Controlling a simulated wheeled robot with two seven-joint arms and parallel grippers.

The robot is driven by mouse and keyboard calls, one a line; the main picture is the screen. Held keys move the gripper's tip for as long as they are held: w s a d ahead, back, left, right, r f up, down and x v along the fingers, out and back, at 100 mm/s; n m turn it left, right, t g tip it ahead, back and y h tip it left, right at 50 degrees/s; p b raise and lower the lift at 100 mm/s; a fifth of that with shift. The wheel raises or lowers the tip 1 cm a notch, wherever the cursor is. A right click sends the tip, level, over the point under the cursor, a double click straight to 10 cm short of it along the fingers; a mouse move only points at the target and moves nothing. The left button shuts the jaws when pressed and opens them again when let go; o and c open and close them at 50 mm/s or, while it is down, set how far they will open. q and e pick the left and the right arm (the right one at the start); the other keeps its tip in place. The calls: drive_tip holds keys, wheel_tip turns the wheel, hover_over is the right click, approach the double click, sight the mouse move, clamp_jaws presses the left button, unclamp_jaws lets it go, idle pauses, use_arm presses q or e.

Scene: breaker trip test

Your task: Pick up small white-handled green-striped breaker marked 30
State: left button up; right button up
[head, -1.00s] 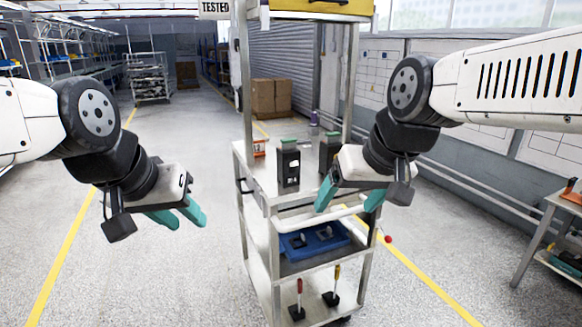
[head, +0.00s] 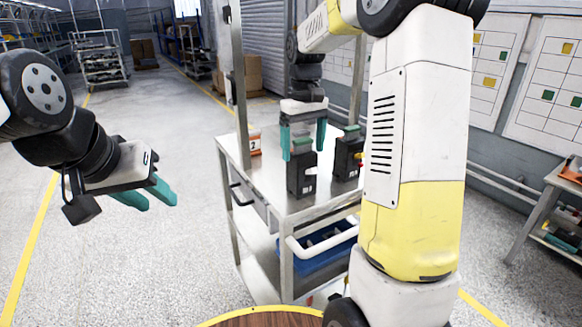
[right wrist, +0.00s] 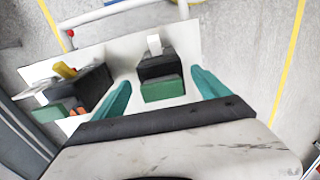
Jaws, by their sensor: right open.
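A black breaker (head: 300,178) with a green band stands upright on the cart's top shelf. In the right wrist view this breaker (right wrist: 158,72) shows a white handle and a green face; its marking is not legible. My right gripper (head: 303,152) is open above it, fingers pointing down. In the right wrist view the fingers lie on either side of the breaker, with gaps visible. A second black-and-green breaker (head: 348,152) stands to the right; it shows a yellow-orange handle in the right wrist view (right wrist: 90,90). My left gripper (head: 153,197) is open and empty, left of the cart.
The metal cart (head: 262,185) has uprights close to my right arm and a white front handle (head: 318,243). An orange-and-white number block (head: 255,144) sits on its top left. A blue bin (head: 325,250) is on a lower shelf. Floor to the left is clear.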

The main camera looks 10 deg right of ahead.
sight(302, 164)
drive_tip(key=f, duration=0.6)
drive_tip(key=shift+w+a, duration=0.15)
drive_tip(key=shift+a, duration=0.05)
drive_tip(key=shift+r, duration=0.15)
clamp_jaws()
